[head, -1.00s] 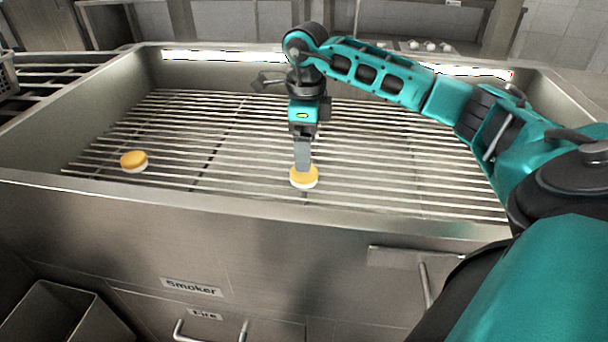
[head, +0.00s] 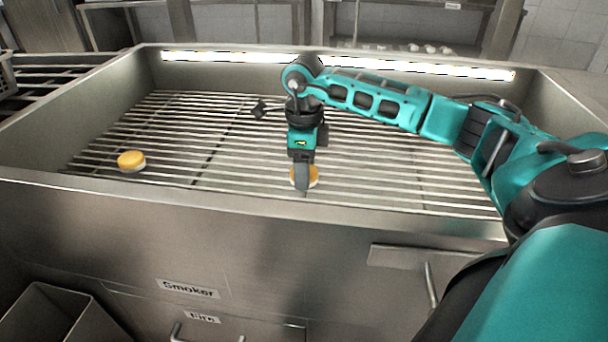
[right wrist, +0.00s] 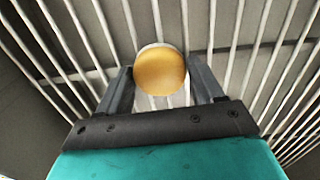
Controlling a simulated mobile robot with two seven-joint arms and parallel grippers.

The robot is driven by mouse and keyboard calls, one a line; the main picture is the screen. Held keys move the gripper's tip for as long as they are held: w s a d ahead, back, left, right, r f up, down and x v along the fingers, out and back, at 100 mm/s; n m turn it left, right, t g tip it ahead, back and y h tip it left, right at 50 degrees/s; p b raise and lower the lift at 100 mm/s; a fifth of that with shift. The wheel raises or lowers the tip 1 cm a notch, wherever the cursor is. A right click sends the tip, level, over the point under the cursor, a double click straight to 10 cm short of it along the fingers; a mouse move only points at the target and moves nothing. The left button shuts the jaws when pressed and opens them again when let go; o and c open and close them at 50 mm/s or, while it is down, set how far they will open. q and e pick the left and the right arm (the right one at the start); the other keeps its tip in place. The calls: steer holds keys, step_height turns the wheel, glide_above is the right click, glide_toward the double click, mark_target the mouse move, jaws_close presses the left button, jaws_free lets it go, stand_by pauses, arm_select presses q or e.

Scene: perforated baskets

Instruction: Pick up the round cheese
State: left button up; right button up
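One round cheese, orange-yellow on top with a pale side (head: 314,175), lies on the grill bars in the middle of the head view, partly hidden by my right gripper (head: 303,184). The right gripper points down at it. In the right wrist view the cheese (right wrist: 160,73) sits between the two spread fingers of the gripper (right wrist: 161,80), one on each side. A narrow gap seems to show beside each finger. A second, similar round cheese (head: 131,160) lies at the left of the grill. My left gripper is not in view.
The grill (head: 215,150) is made of parallel metal bars inside a deep metal surround. Its front wall (head: 230,204) rises close in front of the cheese. The bars around both cheeses are clear. An open metal bin (head: 50,310) stands at the lower left.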

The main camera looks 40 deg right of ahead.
steer(key=c, duration=0.7)
steer(key=shift+o, duration=0.2)
steer(key=shift+r, duration=0.15)
